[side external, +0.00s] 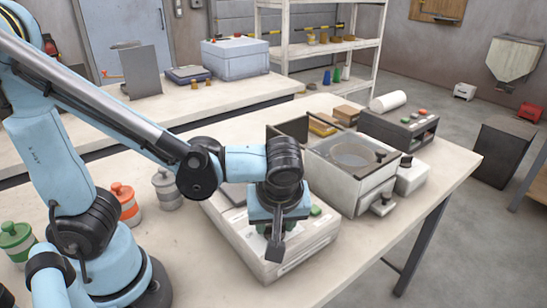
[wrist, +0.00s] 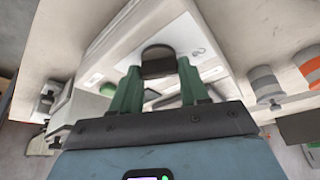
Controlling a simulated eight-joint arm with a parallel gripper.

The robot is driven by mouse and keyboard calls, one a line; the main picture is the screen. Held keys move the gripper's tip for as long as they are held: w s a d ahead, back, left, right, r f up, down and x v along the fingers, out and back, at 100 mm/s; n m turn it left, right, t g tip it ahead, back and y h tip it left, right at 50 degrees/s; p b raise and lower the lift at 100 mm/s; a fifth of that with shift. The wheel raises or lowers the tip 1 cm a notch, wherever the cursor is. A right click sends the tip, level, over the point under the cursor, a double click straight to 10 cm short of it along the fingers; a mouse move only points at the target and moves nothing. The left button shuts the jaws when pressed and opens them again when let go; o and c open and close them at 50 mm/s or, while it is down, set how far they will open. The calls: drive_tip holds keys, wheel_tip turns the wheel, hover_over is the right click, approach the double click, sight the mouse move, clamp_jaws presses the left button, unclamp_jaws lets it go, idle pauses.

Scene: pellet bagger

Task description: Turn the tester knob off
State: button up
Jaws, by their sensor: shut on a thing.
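The tester appears to be the low white box (side external: 305,253) on the bench, under my gripper (side external: 273,236). In the wrist view its pale face fills the middle, with a dark round knob (wrist: 158,62) on it. The green fingers of my gripper (wrist: 158,72) stand on either side of the knob and are shut on it. In the side view my gripper hides the knob. The knob's pointer and the markings around it are too small or hidden to read, so I cannot tell its setting.
A green button (side external: 316,211) sits on the white box. A bin-like machine (side external: 347,195) stands close behind it to the right. Orange-banded (side external: 124,204), grey (side external: 167,190) and green (side external: 16,243) jars stand at left. The bench's front right is clear.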

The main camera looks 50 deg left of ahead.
idle(0.4)
drive_tip(key=o, duration=1.1)
drive_tip(key=shift+c, duration=0.2)
drive_tip(key=v, duration=1.2)
drive_tip(key=shift+a, duration=0.1)
